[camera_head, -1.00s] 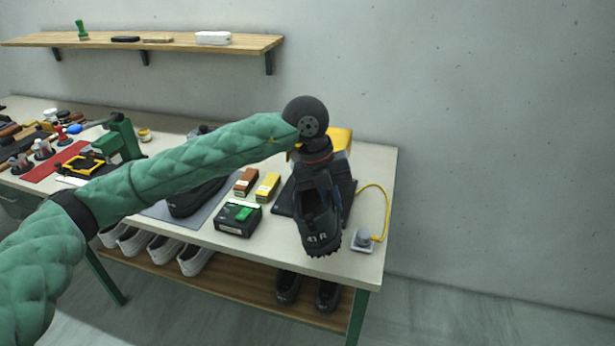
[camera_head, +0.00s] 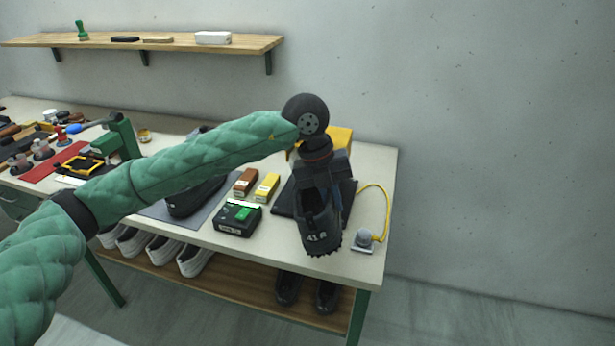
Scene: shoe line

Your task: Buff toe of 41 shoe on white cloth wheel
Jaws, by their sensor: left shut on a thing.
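My left gripper (camera_head: 323,174) is shut on the black shoe (camera_head: 319,236), which carries the marking "41 R" on its heel. The shoe hangs with its heel toward me, above the right end of the bench, and its toe is hidden behind the gripper. A yellow machine housing (camera_head: 341,139) shows behind my wrist, on a dark base. No white cloth wheel can be made out; my arm and the shoe cover that area. My right gripper is not in view.
A brown box (camera_head: 246,182), a yellow box (camera_head: 267,187) and a black device with a green top (camera_head: 238,218) stand left of the shoe. A grey switch box (camera_head: 363,240) with a yellow cable sits near the bench's right edge. Another dark shoe (camera_head: 196,196) rests on a grey mat.

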